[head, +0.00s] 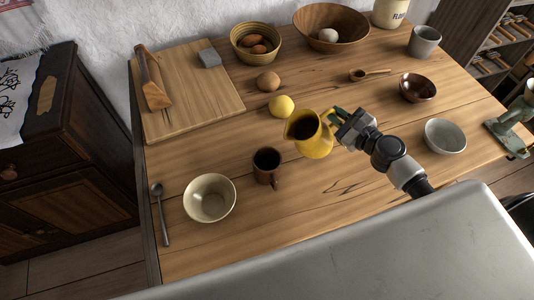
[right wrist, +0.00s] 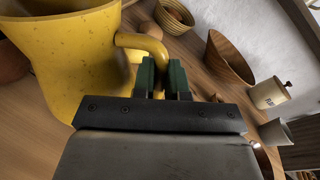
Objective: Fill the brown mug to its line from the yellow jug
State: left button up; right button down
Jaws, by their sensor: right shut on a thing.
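The yellow jug (head: 312,138) is in the middle of the head view, with dark liquid showing inside its mouth. My right gripper (head: 338,116) is shut on the jug's handle. In the right wrist view the green finger pads (right wrist: 163,80) close around the yellow handle (right wrist: 148,45), and the jug body (right wrist: 75,60) fills the left side. The brown mug (head: 267,168) stands on the table to the left of the jug and apart from it. The mug's inside looks dark; its line and level cannot be made out. My left gripper is not in view.
A cream bowl (head: 210,198) and a spoon (head: 159,208) are left of the mug. A lemon (head: 281,106) and a brown round item (head: 268,81) lie behind. A grey bowl (head: 444,136) stands right of my arm. A cutting board (head: 200,105) lies at the back left.

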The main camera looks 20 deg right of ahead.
aim_at(325, 126)
jog(key=shift+s+a+r+n+p, duration=0.1)
jog(key=shift+a+r+n+p, duration=0.35)
jog(key=shift+a+p, duration=0.1)
jog(key=shift+s+a+r+n+p, duration=0.1)
jog(key=shift+a+r+n+p, duration=0.2)
jog(key=shift+a+n+p, duration=0.2)
jog(key=shift+a+r+n+h+p, duration=0.1)
jog(key=shift+a+n+h+p, duration=0.3)
jog(key=shift+a+n+p, duration=0.25)
jog(key=shift+s+a+r+n+g+h+p, duration=0.15)
jog(key=shift+a+r+n+p, duration=0.35)
jog(key=shift+p, duration=0.5)
jog(key=shift+a+r+n+g+h+p, duration=0.1)
jog(key=shift+a+r+n+p, duration=0.1)
jog(key=shift+r+n+p, duration=0.6)
jog(key=shift+s+a+r+n+g+h+p, duration=0.15)
jog(key=shift+a+r+p, duration=0.25)
jog(key=shift+p, duration=0.85)
jog(key=shift+a+r+n+h+p, duration=0.3)
jog(key=shift+a+r+n+p, duration=0.35)
jog(key=shift+p, duration=0.7)
dwell(1.9)
